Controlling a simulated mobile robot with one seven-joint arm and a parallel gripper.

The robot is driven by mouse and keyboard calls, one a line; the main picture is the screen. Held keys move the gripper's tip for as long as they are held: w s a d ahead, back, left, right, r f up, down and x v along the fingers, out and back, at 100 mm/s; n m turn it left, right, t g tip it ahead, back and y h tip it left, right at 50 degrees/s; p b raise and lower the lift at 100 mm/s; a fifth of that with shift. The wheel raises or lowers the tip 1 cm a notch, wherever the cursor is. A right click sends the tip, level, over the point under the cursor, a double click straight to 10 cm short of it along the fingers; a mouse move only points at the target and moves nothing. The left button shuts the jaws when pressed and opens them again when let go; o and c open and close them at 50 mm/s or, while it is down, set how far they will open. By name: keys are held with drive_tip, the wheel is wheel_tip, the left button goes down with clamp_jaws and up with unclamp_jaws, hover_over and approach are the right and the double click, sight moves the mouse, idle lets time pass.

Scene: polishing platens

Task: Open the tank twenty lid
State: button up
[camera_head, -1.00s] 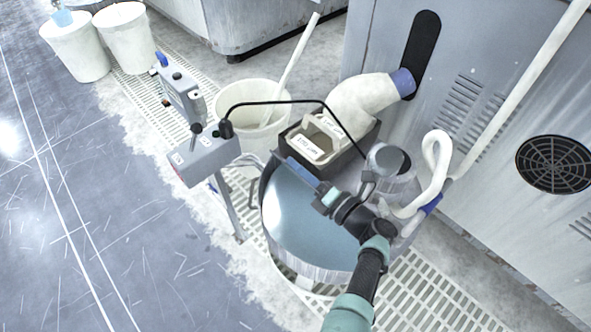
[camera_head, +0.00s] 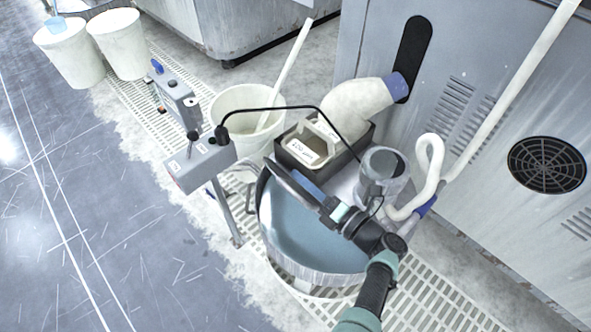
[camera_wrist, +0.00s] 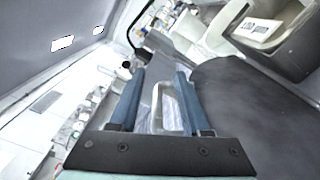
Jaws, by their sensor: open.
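The round metal tank (camera_head: 310,280) stands below my arm, with its upper left rim and a blue-grey surface inside it visible. The lid (camera_head: 285,178) appears as a dark, narrow strip, tilted up and seen almost edge-on, over the tank's back left side. My gripper (camera_head: 328,208) is at the lower right end of this strip. In the wrist view my gripper (camera_wrist: 160,95) has its two blue fingers apart. A pale, loop-shaped handle shows between them; I cannot tell whether it touches either finger.
A labelled box (camera_head: 308,150) and a motor-like cylinder (camera_head: 383,170) stand at the tank's back. A control box on a post (camera_head: 203,163) is at the left. A white bucket (camera_head: 240,110) stands behind. A cable arches over the box. The left floor is clear.

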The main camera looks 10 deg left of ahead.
drive_tip(key=p+v, duration=0.1)
drive_tip(key=v, duration=0.8)
drive_tip(key=shift+s+d+p, duration=0.2)
drive_tip(key=shift+p, duration=0.1)
